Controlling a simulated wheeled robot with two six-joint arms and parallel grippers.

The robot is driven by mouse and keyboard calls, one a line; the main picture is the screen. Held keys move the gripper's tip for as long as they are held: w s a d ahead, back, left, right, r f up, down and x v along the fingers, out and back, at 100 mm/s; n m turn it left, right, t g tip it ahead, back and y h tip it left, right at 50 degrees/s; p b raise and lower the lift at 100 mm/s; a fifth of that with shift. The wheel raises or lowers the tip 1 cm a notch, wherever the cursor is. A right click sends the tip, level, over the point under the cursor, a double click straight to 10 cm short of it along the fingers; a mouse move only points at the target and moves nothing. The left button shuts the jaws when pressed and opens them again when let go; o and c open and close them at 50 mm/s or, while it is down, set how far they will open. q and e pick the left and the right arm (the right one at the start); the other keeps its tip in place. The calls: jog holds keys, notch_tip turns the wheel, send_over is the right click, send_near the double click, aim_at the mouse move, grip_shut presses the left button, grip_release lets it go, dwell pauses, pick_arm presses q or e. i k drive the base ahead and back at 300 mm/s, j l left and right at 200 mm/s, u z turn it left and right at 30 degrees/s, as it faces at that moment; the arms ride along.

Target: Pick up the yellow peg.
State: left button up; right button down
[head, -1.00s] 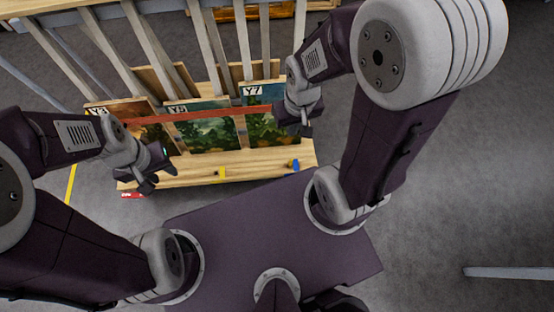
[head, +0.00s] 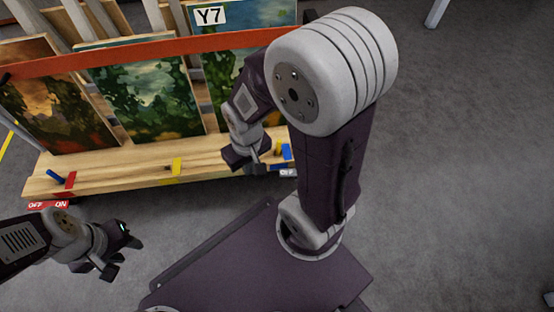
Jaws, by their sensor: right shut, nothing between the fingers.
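A small yellow peg (head: 177,165) stands at the middle of the wooden ledge (head: 120,176) below the paintings, beside a yellow mark. My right gripper (head: 256,166) is shut and empty over the right part of the ledge, to the right of the yellow peg and apart from it. My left gripper (head: 123,258) is open and empty, in front of the ledge and to the lower left of the yellow peg.
A blue peg (head: 56,177) lies by a red mark (head: 70,183) at the ledge's left; a blue mark (head: 287,152) is at its right. A red bar (head: 140,53) crosses the paintings (head: 150,95). Open floor lies to the right.

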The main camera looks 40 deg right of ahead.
aim_at(278, 150)
jog(key=i+j, duration=0.25)
jog(key=j, duration=0.15)
jog(key=i+j, duration=0.2)
jog(key=j, duration=0.2)
jog(key=i+j, duration=0.5)
jog(key=j, duration=0.25)
jog(key=k+l+z, duration=0.1)
jog(key=l+z, duration=0.5)
jog(key=z, duration=0.2)
jog(key=l+z, duration=1)
jog(key=z, duration=0.2)
